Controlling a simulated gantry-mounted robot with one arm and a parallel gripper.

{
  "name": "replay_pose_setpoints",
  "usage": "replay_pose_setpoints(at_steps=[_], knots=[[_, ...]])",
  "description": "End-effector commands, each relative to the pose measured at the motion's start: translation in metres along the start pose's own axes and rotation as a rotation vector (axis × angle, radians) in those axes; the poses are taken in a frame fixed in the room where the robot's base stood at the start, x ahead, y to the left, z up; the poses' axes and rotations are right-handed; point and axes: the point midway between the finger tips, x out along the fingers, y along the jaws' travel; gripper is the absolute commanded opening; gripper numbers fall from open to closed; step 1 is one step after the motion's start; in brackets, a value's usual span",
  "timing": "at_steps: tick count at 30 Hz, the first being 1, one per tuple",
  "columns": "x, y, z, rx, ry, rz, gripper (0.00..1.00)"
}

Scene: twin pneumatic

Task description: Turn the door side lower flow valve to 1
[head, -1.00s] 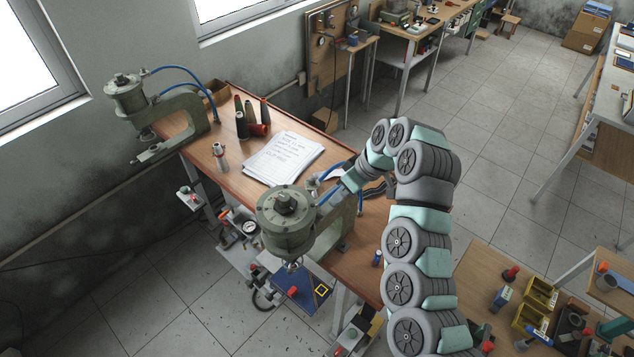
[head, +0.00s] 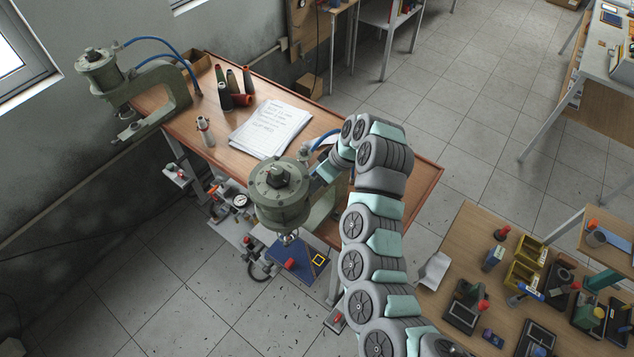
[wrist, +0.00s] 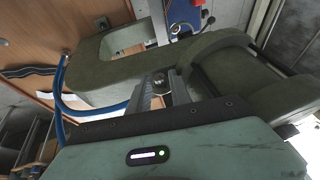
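The nearer green pneumatic press (head: 280,195) stands at the table's front edge, with a blue hose behind its head. A second press (head: 150,95) with blue hoses stands at the far left. My gripper (wrist: 160,90) is close against the nearer press's frame, which fills much of the wrist view (wrist: 105,75). A small silvery round part (wrist: 159,82) shows at the fingertips; I cannot tell whether it is the flow valve or whether the fingers grip it. In the head view my gripper is mostly hidden behind the press and my arm. No valve scale is readable.
Blue hose (wrist: 62,95) runs close to my gripper. A cluttered bench (head: 470,245) stands at the right. A blue plate (head: 297,262) lies beneath the press.

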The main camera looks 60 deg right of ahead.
Motion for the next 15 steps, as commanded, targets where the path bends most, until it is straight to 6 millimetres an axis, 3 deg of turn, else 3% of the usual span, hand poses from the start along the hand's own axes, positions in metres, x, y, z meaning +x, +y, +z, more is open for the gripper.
replay_pose_setpoints(at_steps=[10, 15], knots=[[0.0038, 0.0005, 0.0006, 0.0, 0.001, 0.001, 0.25], [0.0037, 0.0005, 0.0005, 0.0, 0.001, 0.001, 0.11]])
